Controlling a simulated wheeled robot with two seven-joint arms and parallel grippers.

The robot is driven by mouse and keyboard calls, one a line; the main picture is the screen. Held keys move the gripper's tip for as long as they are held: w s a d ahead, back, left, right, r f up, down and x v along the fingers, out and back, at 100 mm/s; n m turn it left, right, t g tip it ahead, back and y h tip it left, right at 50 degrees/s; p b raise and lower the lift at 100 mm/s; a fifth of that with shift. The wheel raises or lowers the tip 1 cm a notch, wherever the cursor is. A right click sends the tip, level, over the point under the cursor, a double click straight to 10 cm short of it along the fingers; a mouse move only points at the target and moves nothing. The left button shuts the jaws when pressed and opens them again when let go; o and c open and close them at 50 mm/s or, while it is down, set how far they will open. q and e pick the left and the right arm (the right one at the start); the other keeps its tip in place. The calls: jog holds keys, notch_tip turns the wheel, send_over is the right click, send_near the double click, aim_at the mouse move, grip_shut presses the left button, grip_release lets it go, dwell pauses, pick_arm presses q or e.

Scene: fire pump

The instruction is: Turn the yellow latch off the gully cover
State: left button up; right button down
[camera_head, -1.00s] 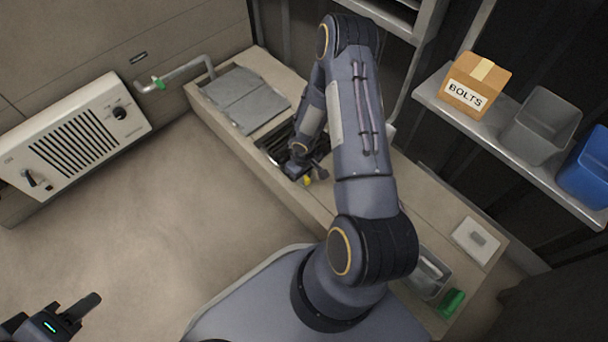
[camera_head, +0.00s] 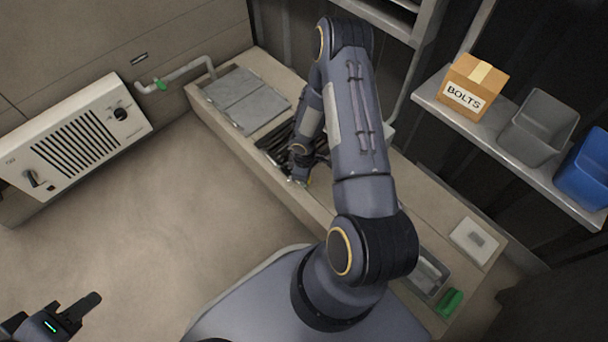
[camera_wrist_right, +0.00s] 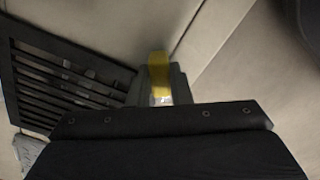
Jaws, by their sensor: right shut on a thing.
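The yellow latch (camera_wrist_right: 159,72) shows in the right wrist view as a short upright yellow piece, somewhat blurred. My right gripper (camera_wrist_right: 160,92) is shut on it, with a grey finger on each side. The gully cover (camera_wrist_right: 62,80) is a dark slatted grate to the left of the latch in that view. In the head view the gully cover (camera_head: 274,150) lies in the ledge, partly hidden by my right arm. My right gripper (camera_head: 298,178) is at its near end there, and the latch is mostly hidden. My left gripper (camera_head: 78,310) is low at the left, away from the ledge.
Grey plates (camera_head: 246,98) lie on the ledge beyond the grate. A shelf at the right holds a bolts box (camera_head: 474,88) and bins (camera_head: 540,128). The floor at left is clear.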

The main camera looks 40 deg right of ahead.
jog(key=n+p, duration=0.1)
jog(key=n, duration=0.4)
jog(key=shift+n, duration=0.4)
jog(key=n+p, duration=0.1)
jog(key=n, duration=0.4)
jog(key=shift+n+p, duration=0.3)
jog(key=shift+p, duration=0.05)
jog(key=c, duration=1.3)
grip_release()
notch_tip(320, 180, up, 8)
jog(key=p, duration=0.3)
jog(key=shift+f+p, duration=0.1)
jog(key=shift+p, duration=0.2)
